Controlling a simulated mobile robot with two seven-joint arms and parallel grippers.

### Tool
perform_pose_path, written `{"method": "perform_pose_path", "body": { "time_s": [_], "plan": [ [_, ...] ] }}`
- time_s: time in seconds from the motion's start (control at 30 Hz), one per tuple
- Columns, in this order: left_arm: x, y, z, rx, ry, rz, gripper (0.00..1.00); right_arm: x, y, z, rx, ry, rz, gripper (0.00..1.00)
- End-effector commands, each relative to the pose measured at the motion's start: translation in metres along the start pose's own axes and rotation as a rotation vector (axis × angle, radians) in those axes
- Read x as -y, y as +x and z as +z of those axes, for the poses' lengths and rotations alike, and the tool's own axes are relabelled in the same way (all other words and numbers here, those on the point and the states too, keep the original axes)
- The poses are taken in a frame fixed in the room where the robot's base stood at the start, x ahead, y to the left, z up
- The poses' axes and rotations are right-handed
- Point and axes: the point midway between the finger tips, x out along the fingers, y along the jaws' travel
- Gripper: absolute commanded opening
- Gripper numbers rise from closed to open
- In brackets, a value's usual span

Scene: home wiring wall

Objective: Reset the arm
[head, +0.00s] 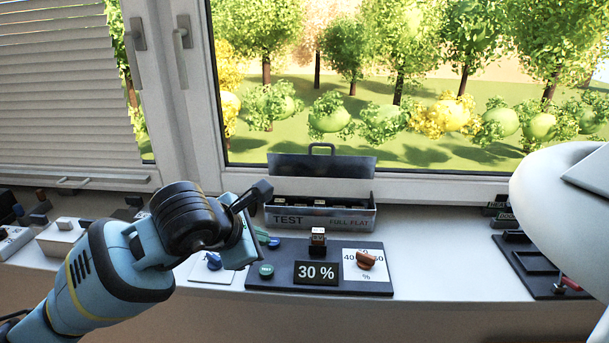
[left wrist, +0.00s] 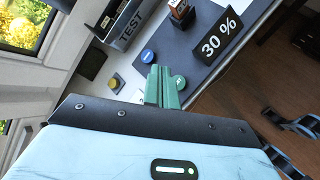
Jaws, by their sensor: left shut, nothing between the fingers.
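My left arm comes in from the left in the head view, and its gripper (head: 262,236) hangs over the left edge of a dark control panel (head: 330,250). In the left wrist view the two green fingers of this gripper (left wrist: 162,88) are together, shut and empty. They point toward the panel and cover part of its edge. I cannot tell from these views how high they are above it. My right gripper does not show in either view.
A dark tray (head: 540,262) lies at the right. A window backs the sill.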

Motion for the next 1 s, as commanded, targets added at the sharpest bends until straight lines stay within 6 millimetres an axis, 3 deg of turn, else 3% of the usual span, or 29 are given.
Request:
{"method": "perform_pose_path", "body": {
  "time_s": [0.03,0.17,0.3,0.4,0.53,0.63,0.77,0.87,1.0],
  "plan": [
    [0.0,0.0,0.0,0.0,0.0,-0.001,0.0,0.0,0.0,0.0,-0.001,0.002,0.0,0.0],
    [0.041,0.012,0.007,0.093,-0.069,-0.149,0.0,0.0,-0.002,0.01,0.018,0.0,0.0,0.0],
    [0.101,0.017,0.022,0.25,-0.222,-0.381,0.0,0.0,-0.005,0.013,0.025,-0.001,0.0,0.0],
    [0.141,0.011,0.035,0.378,-0.389,-0.56,0.0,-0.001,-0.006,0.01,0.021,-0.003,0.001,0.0],
    [0.177,-0.006,0.05,0.541,-0.666,-0.773,0.0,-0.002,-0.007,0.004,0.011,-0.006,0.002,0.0],
    [0.189,-0.019,0.055,0.651,-0.915,-0.908,0.0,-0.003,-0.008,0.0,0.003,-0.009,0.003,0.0],
    [0.19,-0.031,0.049,0.77,-1.28,-1.039,0.0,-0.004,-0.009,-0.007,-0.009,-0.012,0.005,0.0],
    [0.184,-0.032,0.033,0.839,-1.59,-1.099,0.0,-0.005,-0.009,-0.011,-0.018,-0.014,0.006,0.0],
    [0.18,-0.022,-0.01,0.895,-2.057,-1.116,0.0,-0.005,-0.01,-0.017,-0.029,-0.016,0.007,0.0]
  ]
}}
